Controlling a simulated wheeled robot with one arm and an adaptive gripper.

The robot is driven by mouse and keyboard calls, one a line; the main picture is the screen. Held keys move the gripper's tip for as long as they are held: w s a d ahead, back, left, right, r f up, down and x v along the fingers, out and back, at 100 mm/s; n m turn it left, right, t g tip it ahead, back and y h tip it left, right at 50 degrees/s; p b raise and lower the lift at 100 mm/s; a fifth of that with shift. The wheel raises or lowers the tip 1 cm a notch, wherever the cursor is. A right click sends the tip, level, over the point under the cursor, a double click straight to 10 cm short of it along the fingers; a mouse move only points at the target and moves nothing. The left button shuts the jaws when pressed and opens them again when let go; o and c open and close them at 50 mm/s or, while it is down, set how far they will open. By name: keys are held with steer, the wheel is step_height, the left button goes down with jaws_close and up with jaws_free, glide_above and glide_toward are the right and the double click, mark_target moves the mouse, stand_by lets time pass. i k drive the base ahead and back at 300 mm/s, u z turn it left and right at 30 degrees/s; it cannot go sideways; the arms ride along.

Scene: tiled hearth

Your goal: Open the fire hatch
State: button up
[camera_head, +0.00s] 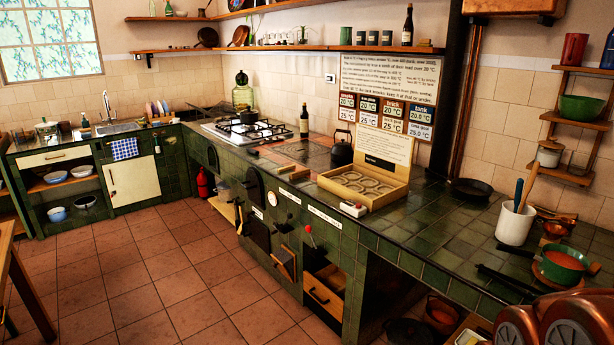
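Several dark hatches show on the front of the green tiled hearth (350,235). A black arched hatch (254,187) sits high on the front and looks shut. A black square hatch (259,231) is below it. A dark panel with a wooden edge (285,262) stands tilted to its right. Another dark arched hatch (213,156) is farther left. Small white labels on the counter edge are too small to read, so I cannot tell which one is the fire hatch. My gripper is not in view.
The tiled floor (180,290) before the hearth is clear. A wooden drawer (325,292) sits low in the front. A red-knobbed lever (310,234) is above it. A wooden table edge (25,285) is at left. A black kettle (342,149) and wooden box (365,185) stand on top.

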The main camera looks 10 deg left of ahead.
mark_target(253, 187)
steer(key=u, duration=0.55)
steer(key=i, duration=1.95)
steer(key=u, duration=0.95)
steer(key=i, duration=1.65)
steer(key=u, duration=0.45)
steer(key=i, duration=0.5)
steer(key=u, duration=0.05)
